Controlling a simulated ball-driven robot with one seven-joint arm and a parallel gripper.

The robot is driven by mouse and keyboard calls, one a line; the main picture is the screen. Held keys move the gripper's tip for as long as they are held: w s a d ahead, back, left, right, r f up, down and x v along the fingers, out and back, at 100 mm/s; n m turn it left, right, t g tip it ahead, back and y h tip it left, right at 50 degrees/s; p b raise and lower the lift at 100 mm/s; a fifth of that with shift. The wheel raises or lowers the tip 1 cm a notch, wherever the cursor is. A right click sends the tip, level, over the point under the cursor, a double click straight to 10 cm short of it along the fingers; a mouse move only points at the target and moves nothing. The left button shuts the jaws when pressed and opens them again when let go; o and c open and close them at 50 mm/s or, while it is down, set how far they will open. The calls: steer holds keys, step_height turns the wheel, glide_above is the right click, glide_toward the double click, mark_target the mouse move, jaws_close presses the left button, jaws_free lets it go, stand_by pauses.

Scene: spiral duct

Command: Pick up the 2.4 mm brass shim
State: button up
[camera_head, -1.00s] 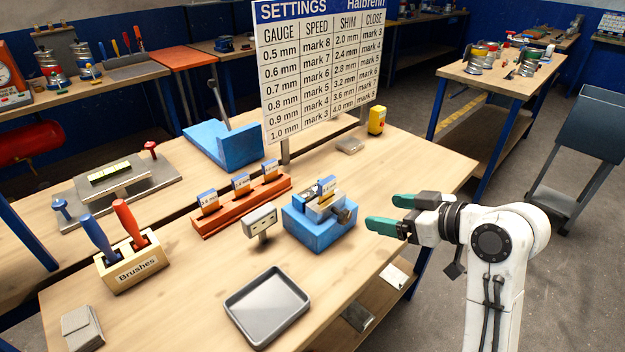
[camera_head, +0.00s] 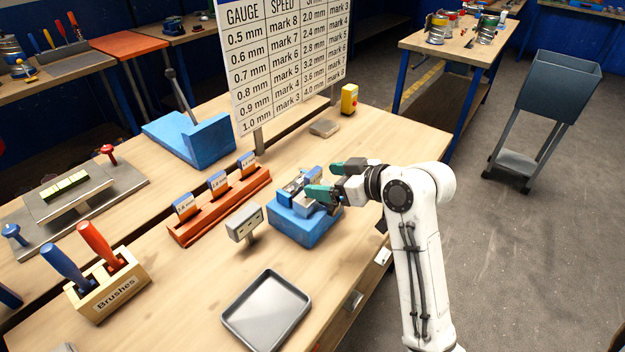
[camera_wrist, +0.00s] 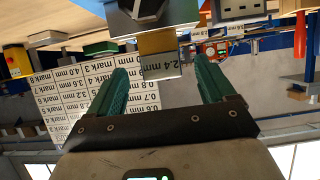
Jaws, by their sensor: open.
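In the wrist view the brass shim (camera_wrist: 158,43) shows as a brass-coloured strip with a grey tag reading "2.4 mm" upside down. It sits in the blue block fixture (camera_head: 305,228) on the bench; there its blue-and-white tag (camera_head: 312,173) is partly hidden behind my fingers. My gripper (camera_head: 327,181) is open at the right of the fixture's top. In the wrist view, the green fingers stand on either side of the tag, with visible gaps. No contact shows.
A red rack (camera_head: 218,213) with three tagged shims stands left of the fixture. A small grey display (camera_head: 244,224), a grey tray (camera_head: 265,312) and a brush holder (camera_head: 108,288) are nearer. The settings board (camera_head: 285,65) stands behind. Bench between tray and fixture is clear.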

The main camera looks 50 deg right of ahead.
mark_target(317, 179)
steer(key=shift+p+x, duration=0.55)
steer(key=shift+x, duration=1.8)
steer(key=shift+c, duration=0.4)
steer(key=c, duration=1)
